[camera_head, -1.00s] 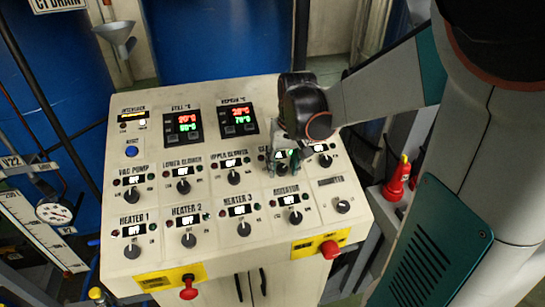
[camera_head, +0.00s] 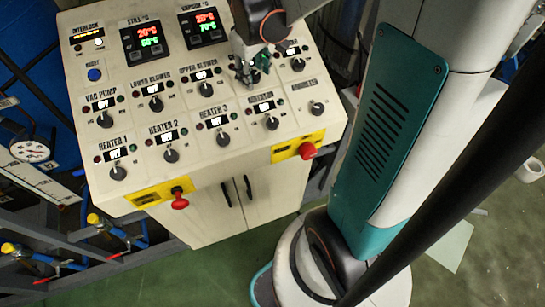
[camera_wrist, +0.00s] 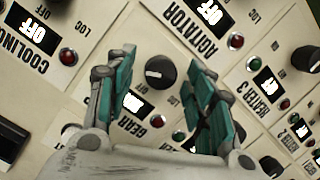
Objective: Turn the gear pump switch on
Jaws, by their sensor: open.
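The gear pump switch (camera_wrist: 160,73) is a round black knob on the cream panel. In the wrist view it sits between the two teal fingers of my gripper (camera_wrist: 163,88), apart from both. My gripper is open. The label "GEAR" (camera_wrist: 157,121) shows below the knob, and a finger hides the rest of it. The lit display beside it is only partly visible, so its word cannot be read. In the head view my gripper (camera_head: 248,70) stands over the gear pump's place and mostly hides the switch.
The agitator knob (camera_head: 271,124) and heater 3 knob (camera_head: 223,139) are close by, with the upper blower knob (camera_head: 206,89) to the left. Their displays read OFF. Red knobs (camera_head: 179,201) stick out of the panel's front. The green floor (camera_head: 235,260) is clear before the cabinet.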

